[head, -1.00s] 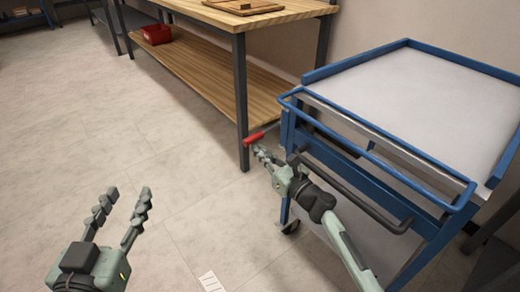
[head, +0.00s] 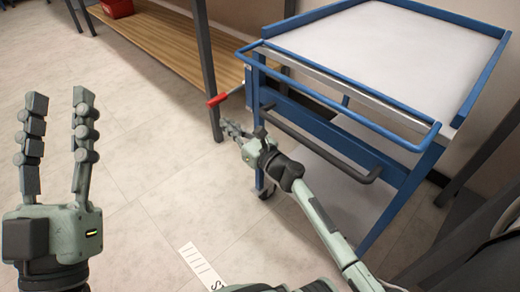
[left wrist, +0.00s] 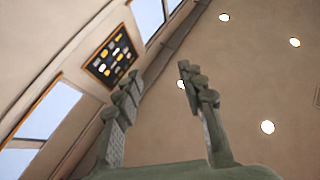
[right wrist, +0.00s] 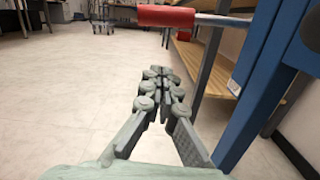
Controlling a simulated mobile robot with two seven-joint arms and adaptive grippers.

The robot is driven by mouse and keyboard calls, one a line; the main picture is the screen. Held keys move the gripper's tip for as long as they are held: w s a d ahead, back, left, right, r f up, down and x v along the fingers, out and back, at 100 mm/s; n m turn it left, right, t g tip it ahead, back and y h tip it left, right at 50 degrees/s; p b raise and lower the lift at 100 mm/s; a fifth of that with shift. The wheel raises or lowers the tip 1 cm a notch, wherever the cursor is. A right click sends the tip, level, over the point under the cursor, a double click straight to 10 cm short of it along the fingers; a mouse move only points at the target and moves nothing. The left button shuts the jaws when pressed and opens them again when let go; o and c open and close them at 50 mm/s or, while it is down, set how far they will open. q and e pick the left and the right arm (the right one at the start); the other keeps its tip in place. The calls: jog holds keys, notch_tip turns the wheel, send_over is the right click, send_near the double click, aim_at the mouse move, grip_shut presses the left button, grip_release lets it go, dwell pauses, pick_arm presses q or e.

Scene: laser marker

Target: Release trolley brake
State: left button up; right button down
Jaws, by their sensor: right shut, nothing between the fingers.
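The trolley (head: 390,40) has a blue frame and a pale top, at the right of the head view. A lever with a red grip (head: 219,99) sticks out from its near left corner post; the red grip also crosses the top of the right wrist view (right wrist: 166,17). My right gripper (head: 228,126) is shut and empty, just below the red grip, with a visible gap between them. Its closed fingertips also show in the right wrist view (right wrist: 157,73). My left gripper (head: 60,98) is open and empty at the left, fingers pointing up, away from the trolley.
A workbench with a wooden lower shelf (head: 165,38) stands behind the trolley, its dark leg (head: 208,70) close behind the red grip. The floor (head: 140,150) on the left is clear.

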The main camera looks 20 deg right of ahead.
pick_arm(q)
jog(key=shift+w+d+f+g+p, duration=0.1)
jog(key=shift+w+f+g+p, duration=0.1)
jog(key=shift+f+g+p, duration=0.2)
pick_arm(e)
jog(key=v, duration=1)
jog(key=shift+r, duration=0.1)
